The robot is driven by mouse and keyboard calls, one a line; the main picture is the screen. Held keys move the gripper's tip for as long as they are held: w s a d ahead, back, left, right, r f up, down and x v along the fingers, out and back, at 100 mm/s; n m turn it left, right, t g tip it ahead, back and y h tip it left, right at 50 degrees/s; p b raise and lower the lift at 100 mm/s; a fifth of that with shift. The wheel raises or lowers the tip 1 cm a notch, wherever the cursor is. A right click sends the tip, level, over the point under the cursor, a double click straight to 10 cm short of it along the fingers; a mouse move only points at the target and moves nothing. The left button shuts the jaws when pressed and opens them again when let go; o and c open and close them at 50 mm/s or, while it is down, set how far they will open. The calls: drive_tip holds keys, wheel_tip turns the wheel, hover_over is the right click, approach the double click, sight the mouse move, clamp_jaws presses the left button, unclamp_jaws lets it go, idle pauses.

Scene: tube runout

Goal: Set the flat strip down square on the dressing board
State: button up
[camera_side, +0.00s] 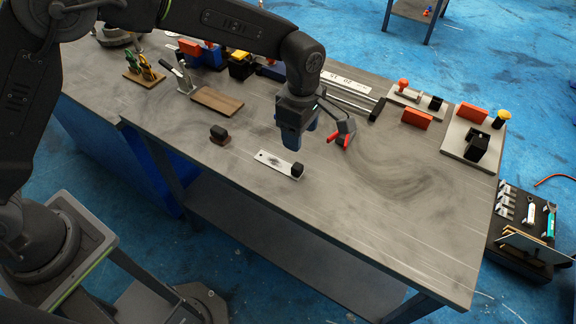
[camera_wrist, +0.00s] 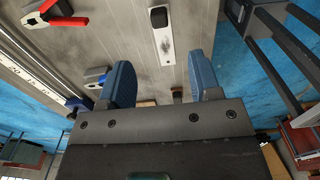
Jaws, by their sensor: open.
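The flat strip (camera_side: 270,160) is a pale metal bar with a dark smudge and a black block (camera_side: 297,170) at its right end. It lies on the grey bench, near the front edge. It also shows in the wrist view (camera_wrist: 165,43), top centre, beyond my fingertips. My gripper (camera_side: 299,137) hangs above the bench, just behind the strip's block end. Its blue fingers (camera_wrist: 167,82) are apart with nothing between them. A brown wooden board (camera_side: 217,101), seemingly the dressing board, lies bare further back to the left, beside a toggle clamp (camera_side: 184,78).
A small dark block (camera_side: 219,134) stands between strip and board. Red-handled pliers (camera_side: 342,134) lie right of my gripper. Rails and a white ruler (camera_side: 346,83) lie behind. A plate with a black fixture (camera_side: 478,146) stands at right. The bench's right front is clear.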

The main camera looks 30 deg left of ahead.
sight(298, 166)
drive_tip(key=f, duration=1.2)
drive_tip(key=shift+w+a+f, duration=0.1)
drive_tip(key=shift+a+f, duration=0.1)
drive_tip(key=c, duration=1.1)
